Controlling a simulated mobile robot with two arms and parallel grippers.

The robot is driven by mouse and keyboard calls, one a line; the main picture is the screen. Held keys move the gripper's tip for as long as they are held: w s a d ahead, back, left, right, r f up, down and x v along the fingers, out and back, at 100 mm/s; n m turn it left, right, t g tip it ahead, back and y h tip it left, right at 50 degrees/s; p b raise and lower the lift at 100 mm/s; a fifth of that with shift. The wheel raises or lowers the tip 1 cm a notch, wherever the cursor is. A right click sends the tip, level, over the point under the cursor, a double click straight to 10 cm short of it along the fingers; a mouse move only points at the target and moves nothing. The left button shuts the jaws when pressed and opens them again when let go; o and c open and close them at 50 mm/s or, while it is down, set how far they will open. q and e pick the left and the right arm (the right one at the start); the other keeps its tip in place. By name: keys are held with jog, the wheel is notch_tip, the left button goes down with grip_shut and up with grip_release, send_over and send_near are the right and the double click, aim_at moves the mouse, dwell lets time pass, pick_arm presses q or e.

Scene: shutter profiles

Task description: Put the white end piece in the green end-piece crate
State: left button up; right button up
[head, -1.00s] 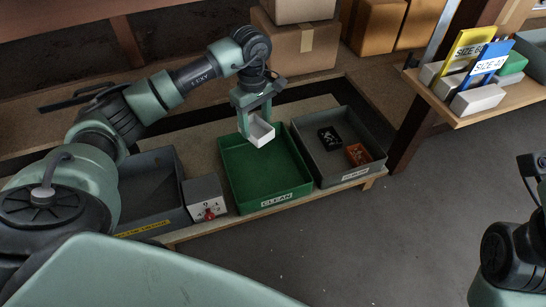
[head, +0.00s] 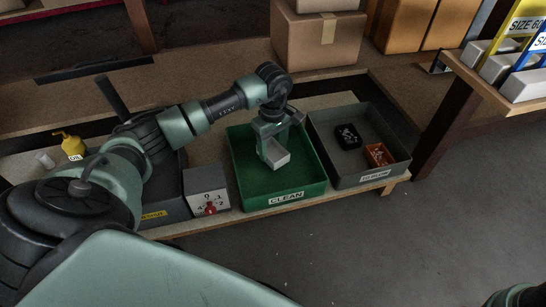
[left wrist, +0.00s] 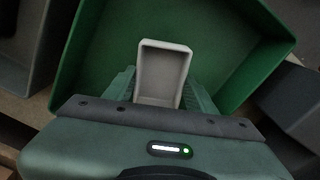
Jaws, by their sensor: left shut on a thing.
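The white end piece (head: 275,156) is a small open box-like part. My left gripper (head: 270,146) is shut on it and holds it inside the outline of the green crate (head: 250,188), labelled CLEAN. In the left wrist view the end piece (left wrist: 165,70) sits between the two fingers, with the crate's green floor (left wrist: 115,45) around and behind it. I cannot tell whether the end piece touches the crate floor. Of my right arm only a small part shows at the bottom right corner of the head view; its gripper is out of frame.
A grey crate (head: 398,168) with a black part (head: 347,136) and an orange part (head: 377,154) stands to the right. A white box with a red knob (head: 207,191) stands to the left. A yellow oil can (head: 72,145) is farther left. Cardboard boxes (head: 318,45) stand behind.

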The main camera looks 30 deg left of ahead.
aim_at(273, 156)
pick_arm(q)
notch_tip(273, 156, down, 4)
jog(key=shift+f+b, duration=0.1)
jog(key=shift+b, duration=1)
jog(key=o, duration=1.4)
